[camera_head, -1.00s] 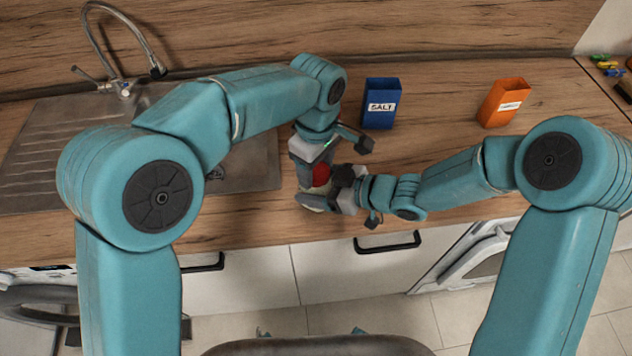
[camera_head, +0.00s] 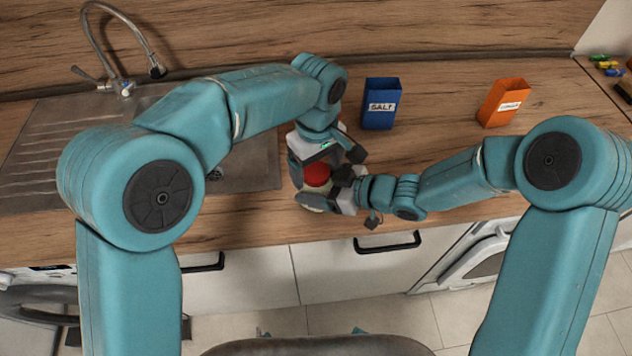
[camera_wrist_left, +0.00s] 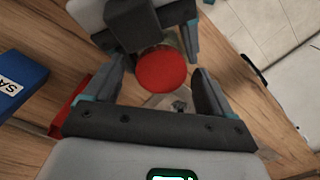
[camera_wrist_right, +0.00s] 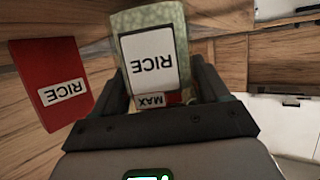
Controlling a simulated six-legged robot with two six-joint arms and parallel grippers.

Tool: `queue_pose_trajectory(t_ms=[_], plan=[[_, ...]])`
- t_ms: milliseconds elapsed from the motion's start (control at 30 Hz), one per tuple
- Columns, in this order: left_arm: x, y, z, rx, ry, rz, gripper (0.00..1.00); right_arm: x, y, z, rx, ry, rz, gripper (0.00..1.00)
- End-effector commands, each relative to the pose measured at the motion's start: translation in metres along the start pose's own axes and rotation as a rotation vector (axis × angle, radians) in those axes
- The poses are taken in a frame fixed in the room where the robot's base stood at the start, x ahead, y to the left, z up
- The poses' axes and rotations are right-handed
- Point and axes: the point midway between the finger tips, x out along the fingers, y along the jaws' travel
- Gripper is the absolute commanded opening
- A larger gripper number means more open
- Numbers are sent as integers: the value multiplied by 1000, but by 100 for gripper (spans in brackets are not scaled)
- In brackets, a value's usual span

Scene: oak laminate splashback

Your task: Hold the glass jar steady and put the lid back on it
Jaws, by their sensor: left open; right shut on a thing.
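The glass jar (camera_wrist_right: 150,22) carries a white RICE label and a MAX label in the right wrist view. My right gripper (camera_head: 338,192) is shut on the jar from the side and holds it over the counter near the front edge. The red round lid (camera_wrist_left: 162,70) appears to sit on the jar's mouth; its exact seating is hidden. It also shows in the head view (camera_head: 317,174). My left gripper (camera_wrist_left: 163,85) is open above the jar, with its fingers on either side of the lid and a visible gap to it. The jar is mostly hidden in the head view.
A blue SALT box (camera_head: 381,108) and an orange box (camera_head: 503,104) stand at the back. A red RICE box (camera_wrist_right: 52,85) stands close behind the jar. The sink (camera_head: 50,150) is at the left. Cupboard fronts drop below the counter's front edge.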

Motion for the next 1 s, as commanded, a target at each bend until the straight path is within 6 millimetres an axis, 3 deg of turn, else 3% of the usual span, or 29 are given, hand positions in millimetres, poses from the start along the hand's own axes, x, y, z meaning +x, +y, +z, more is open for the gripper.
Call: queue_pose_trajectory(t_ms=[400, 667, 733, 1000], plan=[[-42, 0, 0, 0, 1, 1, 84, 0, 1, -1, -1, 2, 1, 0], [-45, 0, 0, 0, 0, -1, 84, 0, 1, -1, -1, 2, 1, 0], [-46, 0, 0, -3, 0, -1, 80, 0, 1, -1, -1, 2, 1, 0], [-77, 0, 0, -251, 1, 1, 80, 0, 1, -1, -1, 2, 1, 0]])
